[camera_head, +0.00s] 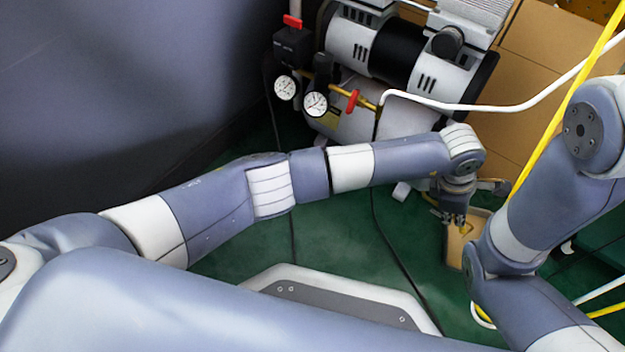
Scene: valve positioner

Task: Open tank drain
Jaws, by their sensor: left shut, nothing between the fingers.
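The air compressor (375,45) stands at the back centre, with its pale tank (400,117) under the motor. A red valve handle (353,101) sits on a brass fitting at the tank's front. I cannot make out a drain valve on the tank's underside. My left arm reaches across from the left, and my left gripper (459,226) points down to the right of the tank, low near the floor. It is shut and empty, apart from the red handle. My right arm comes in from the right; its gripper is hidden or out of view.
Two round gauges (315,104) and a black box with a red top (292,46) stand left of the compressor. A white hose (470,106) and a yellow hose (566,105) cross at the right. Cardboard (545,60) stands behind.

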